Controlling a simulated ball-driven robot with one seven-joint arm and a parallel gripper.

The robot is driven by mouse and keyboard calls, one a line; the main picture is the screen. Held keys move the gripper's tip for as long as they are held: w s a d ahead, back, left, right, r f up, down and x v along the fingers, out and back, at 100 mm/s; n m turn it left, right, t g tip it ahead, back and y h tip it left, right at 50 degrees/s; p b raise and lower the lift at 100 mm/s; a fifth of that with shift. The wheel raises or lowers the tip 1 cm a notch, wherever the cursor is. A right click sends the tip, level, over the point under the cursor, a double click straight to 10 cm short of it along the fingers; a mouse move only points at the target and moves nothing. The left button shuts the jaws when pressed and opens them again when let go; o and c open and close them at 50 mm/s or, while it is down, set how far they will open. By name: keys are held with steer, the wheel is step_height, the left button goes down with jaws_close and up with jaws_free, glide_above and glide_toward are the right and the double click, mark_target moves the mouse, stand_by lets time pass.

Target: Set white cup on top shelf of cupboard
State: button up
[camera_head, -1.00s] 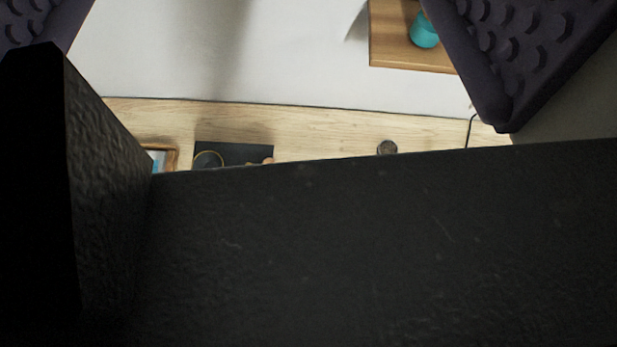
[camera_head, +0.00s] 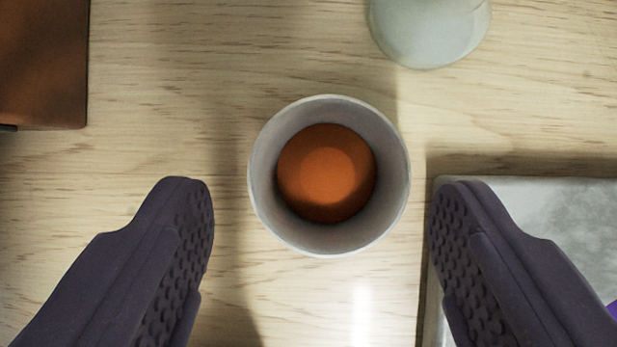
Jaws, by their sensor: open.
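A white cup (camera_head: 262,205) stands upright on a light wooden surface, seen from above near the middle of the view. Its inside shows an orange-brown bottom or content; I cannot tell which. My gripper (camera_head: 322,205) is open, with one dark ridged finger to the left of the cup and the other to the right. There is a gap between each finger and the cup, and the gripper is empty. The cupboard and its top shelf are not recognisable in the current view.
A pale glass-like vessel (camera_head: 430,30) stands just behind the cup to the right. A grey-white slab or tray (camera_head: 590,225) lies at the right, partly under the right finger. A brown box-like object (camera_head: 40,65) is at the upper left. Bare wooden surface (camera_head: 200,70) lies between them.

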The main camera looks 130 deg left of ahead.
mark_target(327, 139)
steer(key=b+x, duration=0.1)
steer(key=x, duration=0.1)
steer(key=b+x, duration=0.1)
steer(key=x, duration=0.1)
steer(key=shift+s+f+b, duration=0.15)
steer(key=shift+f+b, duration=0.1)
steer(key=shift+b, duration=0.05)
steer(key=shift+d+f, duration=0.2)
steer(key=shift+r, duration=0.2)
steer(key=c, duration=0.9)
steer(key=shift+r, duration=0.15)
